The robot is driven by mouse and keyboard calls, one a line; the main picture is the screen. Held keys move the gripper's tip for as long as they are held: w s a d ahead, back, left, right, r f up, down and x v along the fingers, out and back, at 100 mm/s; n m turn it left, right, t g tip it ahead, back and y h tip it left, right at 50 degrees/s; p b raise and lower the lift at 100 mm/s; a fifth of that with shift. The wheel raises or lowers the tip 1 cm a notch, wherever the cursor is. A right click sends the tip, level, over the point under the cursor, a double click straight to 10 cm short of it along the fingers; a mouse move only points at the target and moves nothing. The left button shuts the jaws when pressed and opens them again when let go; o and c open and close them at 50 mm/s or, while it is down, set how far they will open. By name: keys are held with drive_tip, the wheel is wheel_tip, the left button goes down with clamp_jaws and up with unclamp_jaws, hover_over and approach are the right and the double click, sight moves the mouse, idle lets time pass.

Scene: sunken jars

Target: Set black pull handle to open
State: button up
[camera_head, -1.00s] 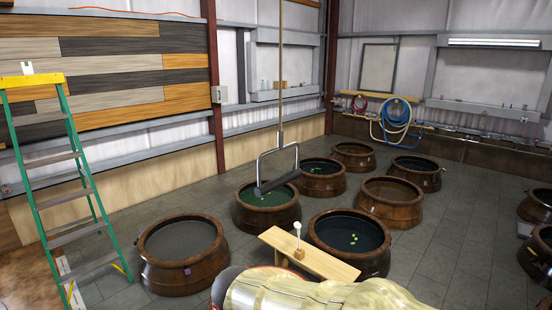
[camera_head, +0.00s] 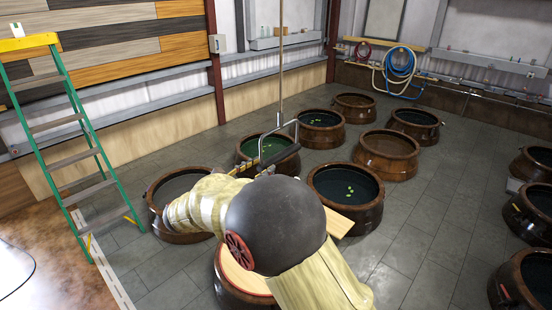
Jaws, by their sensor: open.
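A black pull handle (camera_head: 282,153) is the dark bar across the bottom of a metal loop. The loop hangs from a long thin pole over the jar with green water (camera_head: 249,146). My arm in its cream sleeve reaches toward it from the near side. My gripper (camera_head: 263,169) is small and partly hidden in the head view, close to the handle's near side. Its jaws are open. I cannot tell whether they touch or surround the bar.
Several brown jars sunk in the grey tiled floor surround the handle; one with dark water (camera_head: 345,184) is to its right. A wooden plank (camera_head: 338,222) lies partly behind my arm. A green stepladder (camera_head: 75,140) stands at left. Floor at right centre is clear.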

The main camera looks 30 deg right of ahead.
sight(276, 159)
drive_tip(key=p+x, duration=0.1)
drive_tip(key=x, duration=0.6)
drive_tip(key=shift+d+p, duration=0.25)
drive_tip(key=shift+p, duration=0.15)
drive_tip(key=shift+c, duration=0.2)
clamp_jaws()
idle(0.4)
